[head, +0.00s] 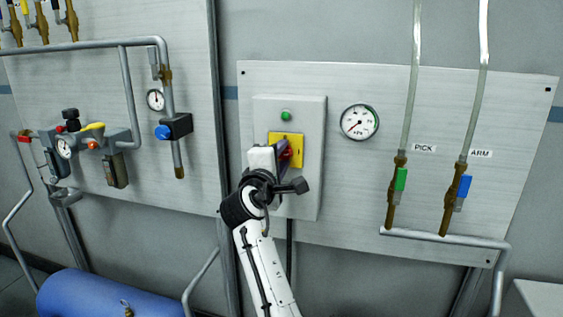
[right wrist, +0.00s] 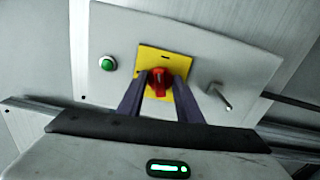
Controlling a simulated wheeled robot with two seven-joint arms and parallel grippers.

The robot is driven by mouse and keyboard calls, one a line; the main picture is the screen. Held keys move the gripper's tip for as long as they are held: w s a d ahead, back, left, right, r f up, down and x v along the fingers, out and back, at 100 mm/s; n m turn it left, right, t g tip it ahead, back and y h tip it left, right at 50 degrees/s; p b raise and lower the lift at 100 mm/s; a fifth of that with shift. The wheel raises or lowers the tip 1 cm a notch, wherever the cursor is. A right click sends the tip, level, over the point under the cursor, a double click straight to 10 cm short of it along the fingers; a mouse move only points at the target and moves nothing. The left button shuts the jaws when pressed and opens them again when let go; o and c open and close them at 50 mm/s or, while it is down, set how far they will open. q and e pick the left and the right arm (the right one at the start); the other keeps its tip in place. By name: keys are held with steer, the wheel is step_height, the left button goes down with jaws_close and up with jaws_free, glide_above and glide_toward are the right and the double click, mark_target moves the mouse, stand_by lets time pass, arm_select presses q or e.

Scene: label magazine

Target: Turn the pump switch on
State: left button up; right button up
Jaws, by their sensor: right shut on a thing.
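The pump switch is a red rotary knob (head: 287,154) on a yellow plate (head: 299,150), on the front of a grey box (head: 310,125). My right gripper (head: 283,152) reaches the knob, its arm coming up from below, and partly hides it in the head view. In the right wrist view the red knob (right wrist: 158,80) sits between the two fingers of the right gripper (right wrist: 158,88), which is shut on it. The yellow plate (right wrist: 180,62) shows around it. A green round lamp or button (head: 286,115) is above the plate. My left gripper is not in view.
A pressure gauge (head: 359,122) is right of the box. Two hoses with a green valve (head: 401,179) and a blue valve (head: 464,186) stand further right, labelled PICK and ARM. Pipes and a regulator (head: 174,128) are at left, with a blue tank (head: 100,295) below.

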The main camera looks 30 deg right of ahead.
steer(key=shift+f+m+b, duration=0.15)
steer(key=shift+m+b, duration=0.35)
steer(key=shift+m, duration=0.6)
steer(key=shift+m+b, duration=0.3)
steer(key=shift+m, duration=0.3)
steer(key=o, duration=1)
steer(key=shift+o, duration=0.2)
steer(key=shift+a, duration=0.1)
